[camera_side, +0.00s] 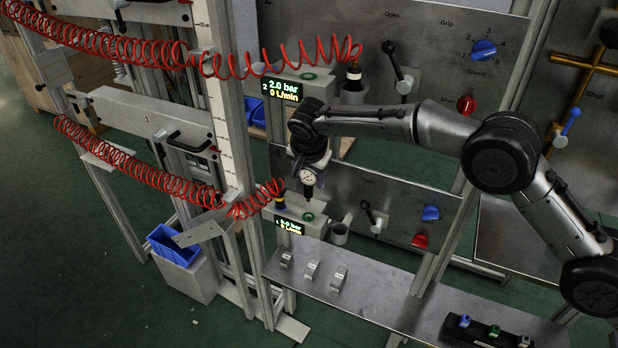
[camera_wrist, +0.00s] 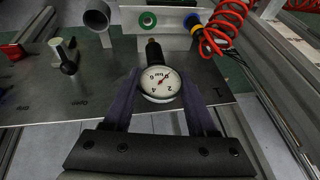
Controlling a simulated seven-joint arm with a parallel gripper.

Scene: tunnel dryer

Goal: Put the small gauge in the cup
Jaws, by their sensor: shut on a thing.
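The small gauge (camera_side: 308,177) has a round white dial and a dark stem. In the wrist view the gauge (camera_wrist: 160,86) sits between the two dark fingers of my gripper (camera_wrist: 159,78), which is shut on it. In the side view my gripper (camera_side: 309,163) holds it in front of the lower panel, above the lower station. The grey cup (camera_side: 339,234) is mounted at the lower panel, below and to the right of the gauge. In the wrist view the cup (camera_wrist: 97,16) is at the upper left, apart from the gauge.
The lower station (camera_side: 300,222) has a green ring and a display. A yellow-and-blue fitting with a red coiled hose (camera_side: 244,208) is close on its left. A lever (camera_side: 376,222) and knobs are to the right.

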